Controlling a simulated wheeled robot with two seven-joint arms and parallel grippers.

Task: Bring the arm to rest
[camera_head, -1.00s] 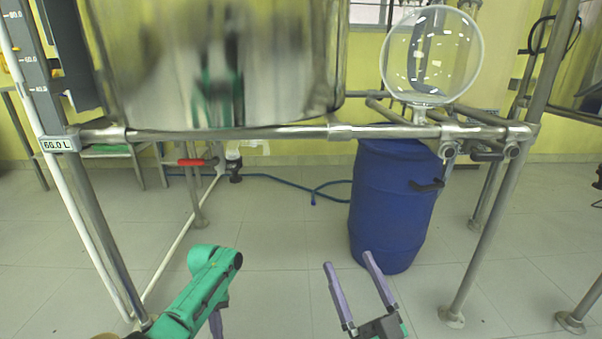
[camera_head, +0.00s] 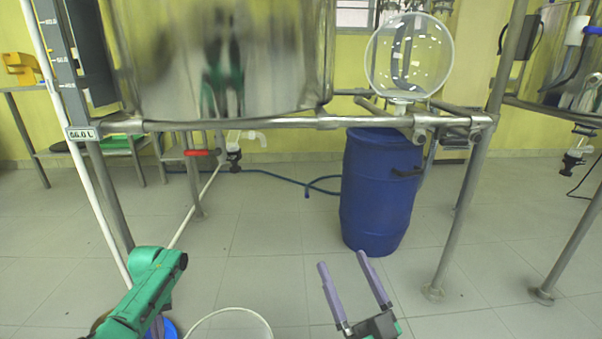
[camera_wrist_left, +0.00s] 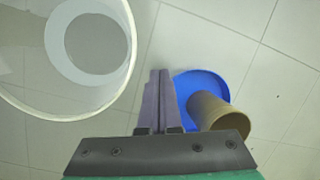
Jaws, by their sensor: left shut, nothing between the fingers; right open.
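My right gripper (camera_head: 341,260) is open and empty, with its two purple fingers pointing up over the floor. My green left arm (camera_head: 145,295) comes in at the lower left of the head view, bent downward. In the left wrist view my left gripper (camera_wrist_left: 160,85) is shut with its purple fingers together and nothing between them. To its right, a blue round object (camera_wrist_left: 205,85) and a brownish cylinder (camera_wrist_left: 217,115) are close by in the picture. To its left is a large clear round vessel (camera_wrist_left: 52,116), whose rim also shows in the head view (camera_head: 268,322).
A shiny steel reactor vessel (camera_head: 225,60) hangs in a metal pipe frame (camera_head: 235,124). A blue barrel (camera_head: 378,190) stands under the frame, below a round glass flask (camera_head: 408,55). A blue hose (camera_head: 275,177) lies behind. The tiled floor is open in the middle.

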